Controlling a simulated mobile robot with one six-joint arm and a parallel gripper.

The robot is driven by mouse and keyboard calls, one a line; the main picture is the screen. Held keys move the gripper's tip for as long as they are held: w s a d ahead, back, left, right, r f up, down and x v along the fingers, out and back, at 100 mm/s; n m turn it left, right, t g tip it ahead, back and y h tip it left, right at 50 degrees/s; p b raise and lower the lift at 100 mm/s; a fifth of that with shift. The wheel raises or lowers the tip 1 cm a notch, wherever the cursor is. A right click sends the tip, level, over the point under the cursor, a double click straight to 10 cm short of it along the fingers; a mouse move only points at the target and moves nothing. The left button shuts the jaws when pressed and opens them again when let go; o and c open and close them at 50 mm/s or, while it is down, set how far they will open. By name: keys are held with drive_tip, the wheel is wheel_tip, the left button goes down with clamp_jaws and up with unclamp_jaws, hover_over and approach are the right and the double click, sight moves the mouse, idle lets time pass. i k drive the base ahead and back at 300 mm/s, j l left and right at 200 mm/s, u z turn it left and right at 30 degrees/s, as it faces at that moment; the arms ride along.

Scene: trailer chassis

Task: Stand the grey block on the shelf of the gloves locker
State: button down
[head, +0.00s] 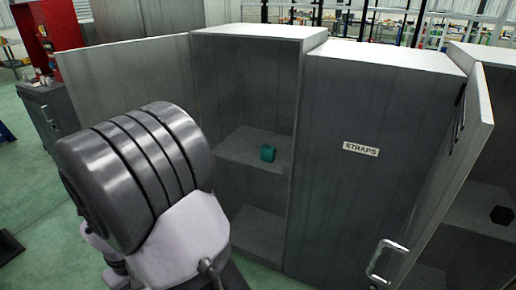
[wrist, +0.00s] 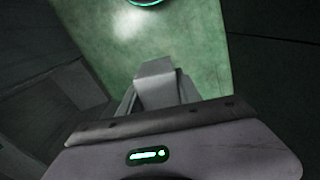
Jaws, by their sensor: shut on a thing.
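In the wrist view a grey block (wrist: 155,88) sits between the fingers of my gripper (wrist: 158,98), which is shut on it. Green floor shows beyond the block. In the head view my own arm fills the left front, and neither the gripper nor the grey block can be seen there. An open locker (head: 243,34) stands behind my arm with its door swung out to the left. A teal block (head: 268,153) rests on its middle shelf (head: 240,150). No gloves label is readable on any locker.
A red cabinet (head: 50,25) stands at the far left.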

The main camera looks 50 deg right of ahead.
sight(458, 210)
drive_tip(key=k+l+u, duration=0.2)
drive_tip(key=k+u, duration=0.2)
drive_tip(key=k+l+u, duration=0.1)
drive_tip(key=k+u, duration=0.65)
drive_tip(key=k+j+u, duration=0.2)
drive_tip(key=k+u, duration=0.15)
drive_tip(key=k, duration=0.15)
drive_tip(key=k+l+z, duration=0.15)
drive_tip(key=k+z, duration=0.15)
drive_tip(key=z, duration=0.2)
drive_tip(key=k+l+z, duration=0.2)
drive_tip(key=z, duration=0.3)
drive_tip(key=k+l+z, duration=0.25)
drive_tip(key=z, duration=0.25)
drive_tip(key=i+l+z, duration=0.15)
drive_tip(key=z, duration=0.2)
drive_tip(key=i+l+z, duration=0.15)
drive_tip(key=z, duration=0.2)
drive_tip(key=i+l+z, duration=0.3)
drive_tip(key=k+j, duration=0.05)
drive_tip(key=k, duration=0.05)
